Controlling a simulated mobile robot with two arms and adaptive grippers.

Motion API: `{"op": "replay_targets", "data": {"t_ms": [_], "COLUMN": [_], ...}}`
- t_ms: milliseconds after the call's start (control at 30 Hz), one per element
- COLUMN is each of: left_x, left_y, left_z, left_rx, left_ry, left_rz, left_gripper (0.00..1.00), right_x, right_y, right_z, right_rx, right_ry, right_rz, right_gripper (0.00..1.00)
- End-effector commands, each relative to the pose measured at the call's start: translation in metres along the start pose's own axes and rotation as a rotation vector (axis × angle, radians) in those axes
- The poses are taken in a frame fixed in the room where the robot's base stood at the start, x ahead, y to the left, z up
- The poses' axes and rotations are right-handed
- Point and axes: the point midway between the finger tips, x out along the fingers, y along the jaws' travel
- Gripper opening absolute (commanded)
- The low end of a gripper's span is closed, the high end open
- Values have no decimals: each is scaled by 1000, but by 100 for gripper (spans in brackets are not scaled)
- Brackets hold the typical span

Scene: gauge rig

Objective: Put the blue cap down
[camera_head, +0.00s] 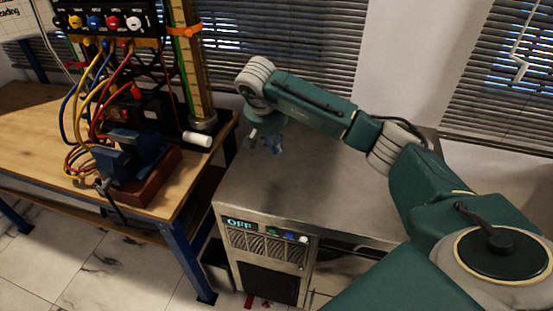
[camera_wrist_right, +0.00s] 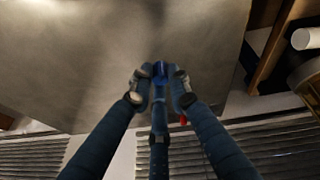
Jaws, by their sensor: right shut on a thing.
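My right gripper (camera_head: 268,141) is above the back left part of a grey metal-topped cabinet (camera_head: 310,197), pointing down. In the right wrist view the blue-sleeved fingers of the gripper (camera_wrist_right: 159,82) close together at the middle, shut on the blue cap (camera_wrist_right: 161,70). Only a small part of the cap shows between the fingertips. The grey top (camera_wrist_right: 90,55) lies beyond it; I cannot tell how large the gap is. In the head view the cap cannot be told apart from the blue fingers. My left gripper is not in view.
A wooden bench (camera_head: 35,130) stands at left with a blue vise (camera_head: 130,158), coloured cables and a tall gauge column (camera_head: 187,60). A white cylinder (camera_head: 197,139) lies at its edge. The cabinet's front panel (camera_head: 265,238) reads OFF. The metal top looks clear.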

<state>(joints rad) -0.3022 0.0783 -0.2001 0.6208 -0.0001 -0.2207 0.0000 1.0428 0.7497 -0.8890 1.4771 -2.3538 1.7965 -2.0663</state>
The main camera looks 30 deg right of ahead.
Motion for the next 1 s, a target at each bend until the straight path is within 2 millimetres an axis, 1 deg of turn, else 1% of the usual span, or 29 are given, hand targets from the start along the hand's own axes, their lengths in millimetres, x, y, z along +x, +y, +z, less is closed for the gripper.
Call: {"op": "replay_targets", "data": {"t_ms": [33, 100, 233, 367, 500, 600, 967, 1000], "left_x": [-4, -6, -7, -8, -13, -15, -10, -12], "left_y": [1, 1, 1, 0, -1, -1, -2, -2], "left_z": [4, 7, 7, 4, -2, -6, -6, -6], "left_rx": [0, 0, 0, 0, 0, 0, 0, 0], "left_ry": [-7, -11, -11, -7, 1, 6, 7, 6], "left_rz": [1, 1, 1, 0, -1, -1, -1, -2], "left_gripper": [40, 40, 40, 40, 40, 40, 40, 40], "right_x": [9, 19, 29, 38, 58, 69, 74, 73], "right_y": [-2, -3, -5, -6, -9, -10, -11, -11], "right_z": [4, 8, 10, 13, 21, 24, 25, 24], "right_rx": [-1, -1, 0, -1, -1, -1, 0, 0], "right_ry": [-4, -2, -1, 0, -4, -1, 2, 2], "right_rz": [0, 0, -1, 0, 1, 0, -1, -2], "right_gripper": [0, 0, 0, 0, 0, 0, 0, 23]}}
